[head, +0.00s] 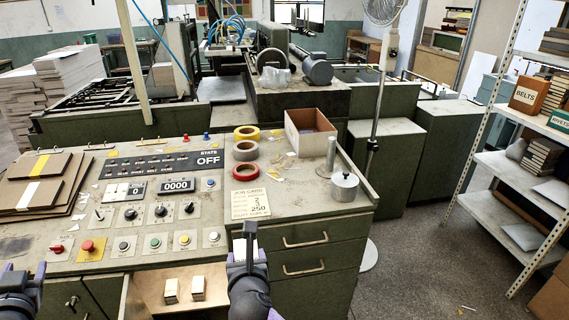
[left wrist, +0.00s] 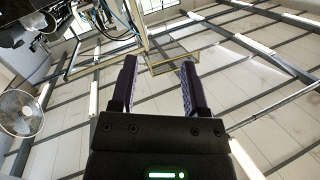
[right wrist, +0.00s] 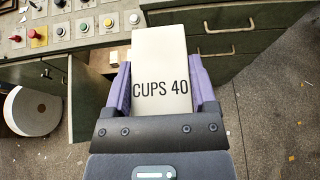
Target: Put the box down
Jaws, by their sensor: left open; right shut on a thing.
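The box is a pale carton lettered "CUPS 40" (right wrist: 160,65) in the right wrist view. My right gripper (right wrist: 160,85) is shut on it, one purple finger on each side. The box is held in front of the green drawer cabinet, above the floor. In the head view my right arm is at the bottom centre, and I cannot make out the box there. My left gripper (head: 24,268) is at the lower left of the head view, pointing up. In the left wrist view its fingers (left wrist: 158,85) are apart with nothing between them.
The control console (head: 100,232) carries buttons, tape rolls (head: 245,151), an open cardboard box (head: 309,132) and a metal weight (head: 344,186). Small cartons (head: 184,290) sit in the opening below. Drawers (head: 310,255) are shut.

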